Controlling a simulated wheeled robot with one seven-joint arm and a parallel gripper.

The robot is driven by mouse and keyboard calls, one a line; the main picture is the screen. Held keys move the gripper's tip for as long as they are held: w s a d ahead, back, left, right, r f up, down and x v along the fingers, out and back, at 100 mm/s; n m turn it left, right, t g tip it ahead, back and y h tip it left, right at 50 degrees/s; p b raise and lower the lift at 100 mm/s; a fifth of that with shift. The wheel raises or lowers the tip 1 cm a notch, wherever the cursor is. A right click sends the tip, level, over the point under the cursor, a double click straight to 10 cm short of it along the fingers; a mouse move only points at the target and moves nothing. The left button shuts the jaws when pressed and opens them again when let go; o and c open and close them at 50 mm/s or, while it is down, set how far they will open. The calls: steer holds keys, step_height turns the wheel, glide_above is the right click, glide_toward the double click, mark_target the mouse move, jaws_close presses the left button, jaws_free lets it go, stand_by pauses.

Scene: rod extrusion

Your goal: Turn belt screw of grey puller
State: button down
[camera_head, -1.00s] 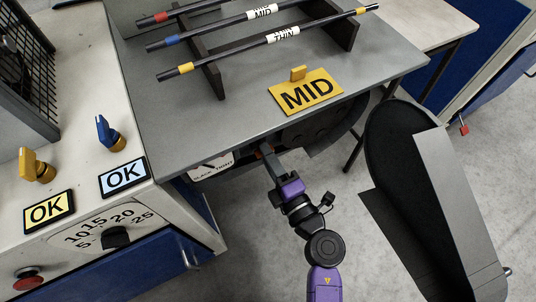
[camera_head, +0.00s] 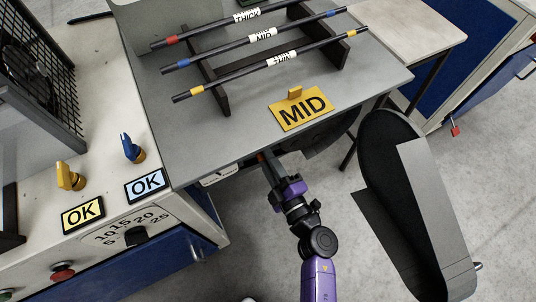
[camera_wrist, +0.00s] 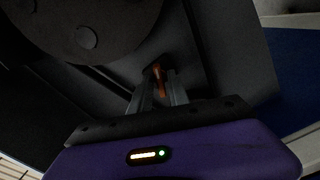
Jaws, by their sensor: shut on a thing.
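My gripper (camera_head: 268,160) reaches under the front edge of the grey puller's top (camera_head: 240,130) in the head view. In the wrist view my gripper (camera_wrist: 157,84) is shut on a small orange-brown piece, the belt screw (camera_wrist: 157,72), between its two fingers. Only a little of the screw shows, and the tabletop hides it in the head view. A dark round wheel (camera_wrist: 85,30) is at the upper left of the wrist view. A white scale plate (camera_head: 220,176) sits under the puller's edge, left of my gripper, partly hidden.
Three rods (camera_head: 262,65) with red, blue and yellow marks lie on a dark rack. A yellow MID sign (camera_head: 301,110) stands on the puller. A cabinet with OK tags (camera_head: 83,215) and knobs is at the left. A dark curved guard (camera_head: 385,150) stands at the right. Floor shows between.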

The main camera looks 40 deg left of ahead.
steer(key=shift+m+p, duration=0.35)
steer(key=shift+m, duration=0.25)
steer(key=c, duration=1.5)
jaws_free()
steer(key=shift+d, duration=0.15)
steer(key=shift+p+v, duration=0.85)
steer(key=shift+v, duration=3)
